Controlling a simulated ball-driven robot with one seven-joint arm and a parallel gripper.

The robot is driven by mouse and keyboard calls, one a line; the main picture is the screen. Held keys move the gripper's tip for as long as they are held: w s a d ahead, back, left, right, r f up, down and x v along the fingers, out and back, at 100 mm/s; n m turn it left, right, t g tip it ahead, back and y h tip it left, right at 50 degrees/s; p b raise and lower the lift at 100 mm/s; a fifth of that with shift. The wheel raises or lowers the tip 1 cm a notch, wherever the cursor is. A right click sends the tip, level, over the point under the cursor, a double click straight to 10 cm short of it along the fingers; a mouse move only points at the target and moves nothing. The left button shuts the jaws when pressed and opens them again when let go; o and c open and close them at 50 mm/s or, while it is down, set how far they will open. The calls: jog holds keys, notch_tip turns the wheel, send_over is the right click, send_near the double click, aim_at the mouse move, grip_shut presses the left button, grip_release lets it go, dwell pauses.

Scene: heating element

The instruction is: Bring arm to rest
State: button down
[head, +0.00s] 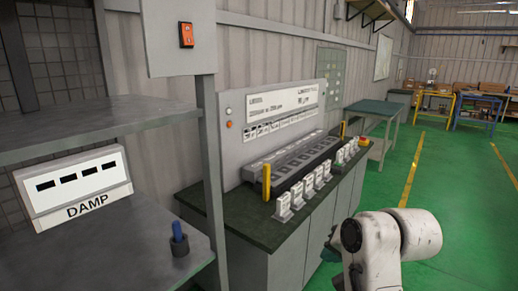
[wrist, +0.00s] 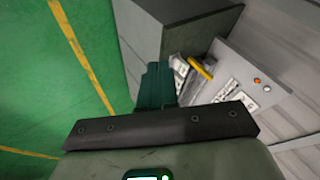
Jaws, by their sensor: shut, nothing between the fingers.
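My gripper shows in the wrist view (wrist: 156,86) as dark green fingers, closed together and empty. They point toward the bench's cabinet. In the head view my white arm is at the lower right, and a dark green part of my gripper (head: 331,253) shows beside it, partly hidden by the arm. My gripper is in front of the bench (head: 280,222) and apart from the things on it.
The bench carries a row of white units (head: 300,195), yellow posts (head: 267,182) and a back panel (head: 270,130). A grey shelf (head: 95,265) at left holds a DAMP box (head: 75,187) and a blue-handled item (head: 178,238). Green floor (head: 460,190) is clear at right.

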jog(key=s+d+f+n+g+h, duration=0.1)
jog(key=s+d+f, duration=0.2)
jog(key=s+f, duration=0.25)
jog(key=s+d+f+g+h, duration=0.1)
jog(key=s+d+f, duration=0.25)
jog(key=f, duration=0.35)
jog(key=s+d+f+n+g, duration=0.1)
jog(key=s+f, duration=0.3)
jog(key=s, duration=0.6)
jog(key=s+d+f+n+g+h, duration=0.1)
jog(key=s+f, duration=0.4)
jog(key=s, duration=0.5)
jog(key=s+d+f+n+g, duration=0.2)
jog(key=s+d+f, duration=0.1)
jog(key=s, duration=0.7)
jog(key=shift+s+f+h, duration=0.15)
jog(key=shift+f+h, duration=0.25)
jog(key=shift+f, duration=0.4)
